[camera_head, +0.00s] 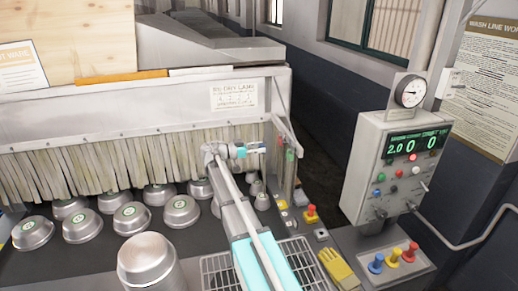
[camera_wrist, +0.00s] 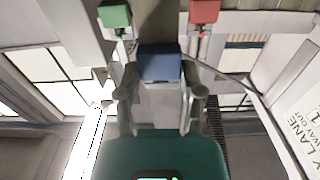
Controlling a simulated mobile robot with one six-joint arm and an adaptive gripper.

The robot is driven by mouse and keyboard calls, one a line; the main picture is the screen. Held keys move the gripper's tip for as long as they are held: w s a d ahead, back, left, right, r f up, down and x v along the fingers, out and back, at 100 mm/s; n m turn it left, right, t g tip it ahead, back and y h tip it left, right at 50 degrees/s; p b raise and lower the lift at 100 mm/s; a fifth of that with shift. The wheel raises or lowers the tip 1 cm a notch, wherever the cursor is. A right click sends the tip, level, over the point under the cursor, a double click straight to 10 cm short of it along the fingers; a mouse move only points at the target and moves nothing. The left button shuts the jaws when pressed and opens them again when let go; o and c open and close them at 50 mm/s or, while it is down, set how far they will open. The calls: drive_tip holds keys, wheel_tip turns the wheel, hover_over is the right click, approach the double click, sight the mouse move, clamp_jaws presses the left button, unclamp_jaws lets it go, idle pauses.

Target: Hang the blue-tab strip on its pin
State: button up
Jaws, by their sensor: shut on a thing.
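The blue tab (camera_wrist: 160,63) of the strip sits between the two fingers of my gripper (camera_wrist: 161,92) in the wrist view, and the fingers are shut on it. In the head view my gripper (camera_head: 256,149) is raised at the right end of the strip curtain; the blue tab cannot be made out clearly there. A green tab (camera_wrist: 115,16) and a red tab (camera_wrist: 204,12) hang just beyond the blue one, to its left and right. They also show at the tunnel's right edge, the green tab (camera_head: 290,155) below the red tab (camera_head: 281,139). The blue strip's pin cannot be made out.
The grey strip curtain (camera_head: 100,165) hangs along the tunnel mouth. Several upturned metal pans (camera_head: 82,226) stand on the dark belt before it. A control box (camera_head: 398,170) stands at right. A yellow glove (camera_head: 338,268) and coloured knobs (camera_head: 393,256) are at lower right.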

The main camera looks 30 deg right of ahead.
drive_tip(key=shift+s+d, duration=0.1)
drive_tip(key=shift+d, duration=0.2)
drive_tip(key=b+x, duration=0.1)
drive_tip(key=x, duration=0.7)
drive_tip(key=shift+d+f, duration=0.25)
drive_tip(key=shift+f, duration=0.2)
idle(0.9)
drive_tip(key=shift+s, duration=0.1)
idle(0.5)
drive_tip(key=o, duration=1.2)
drive_tip(key=shift+o, duration=0.2)
drive_tip(key=v, duration=1.2)
drive_tip(key=shift+f, duration=0.1)
